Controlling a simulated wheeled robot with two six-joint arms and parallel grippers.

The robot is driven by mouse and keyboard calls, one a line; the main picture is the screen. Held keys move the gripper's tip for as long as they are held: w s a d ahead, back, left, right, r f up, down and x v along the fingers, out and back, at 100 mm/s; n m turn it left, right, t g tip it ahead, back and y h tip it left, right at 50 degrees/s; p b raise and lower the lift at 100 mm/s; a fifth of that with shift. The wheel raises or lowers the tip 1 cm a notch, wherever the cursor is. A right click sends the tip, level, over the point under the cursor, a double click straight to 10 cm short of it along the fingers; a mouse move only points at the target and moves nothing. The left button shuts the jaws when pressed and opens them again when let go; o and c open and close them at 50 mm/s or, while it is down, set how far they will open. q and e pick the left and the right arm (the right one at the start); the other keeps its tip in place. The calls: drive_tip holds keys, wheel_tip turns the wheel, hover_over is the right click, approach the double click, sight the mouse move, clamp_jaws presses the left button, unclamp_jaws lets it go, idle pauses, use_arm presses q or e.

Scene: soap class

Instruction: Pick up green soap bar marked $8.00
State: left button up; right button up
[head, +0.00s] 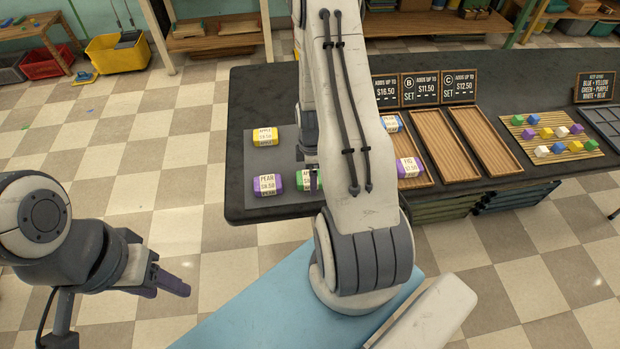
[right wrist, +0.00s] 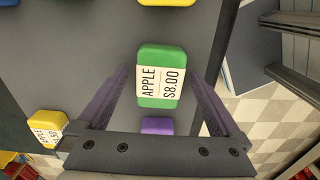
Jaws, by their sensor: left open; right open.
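The green soap bar (right wrist: 172,56) with a white "APPLE $8.00" label lies on the dark grey mat in the right wrist view. It is between the two purple fingers of my right gripper (right wrist: 160,78), which are open with a gap on each side. In the head view the green bar (head: 302,180) is partly hidden by my right gripper (head: 314,182), which is right over it. My left gripper (head: 172,283) is open and empty, off the table at lower left.
A purple "PEAR" bar (head: 268,185) lies beside the green one, and a yellow "APPLE" bar (head: 265,137) lies farther back. Wooden trays (head: 441,146) stand to the right, with a purple bar (head: 409,167) in the nearest tray. Price signs (head: 421,88) stand behind them.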

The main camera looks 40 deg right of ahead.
drive_tip(key=c, duration=1.5)
